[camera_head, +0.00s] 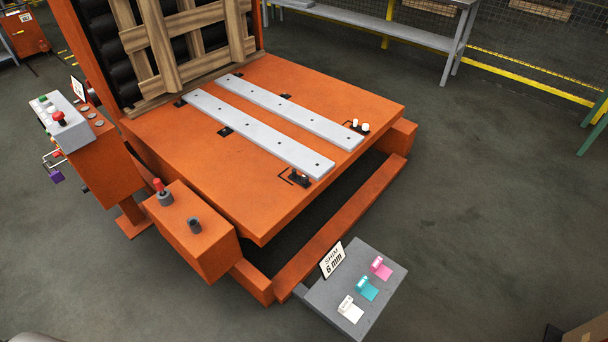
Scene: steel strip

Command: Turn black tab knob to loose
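Two pale steel strips lie side by side on the orange table, the left strip (255,132) and the right strip (290,110). A small black knob-like part (300,179) sits at the near end of the left strip. It is too small to tell its tab's direction. A dark grey knob (194,225) stands upright on the orange box at the front left, with a red-topped knob (159,188) behind it. I cannot tell for sure which dark knob is the black tab knob. Neither gripper shows.
A control panel (66,120) stands at left. A grey stand (330,301) holds a "SHIM 6 mm" sign (332,260) and white, teal and pink pieces. Wooden slats (165,50) rise behind.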

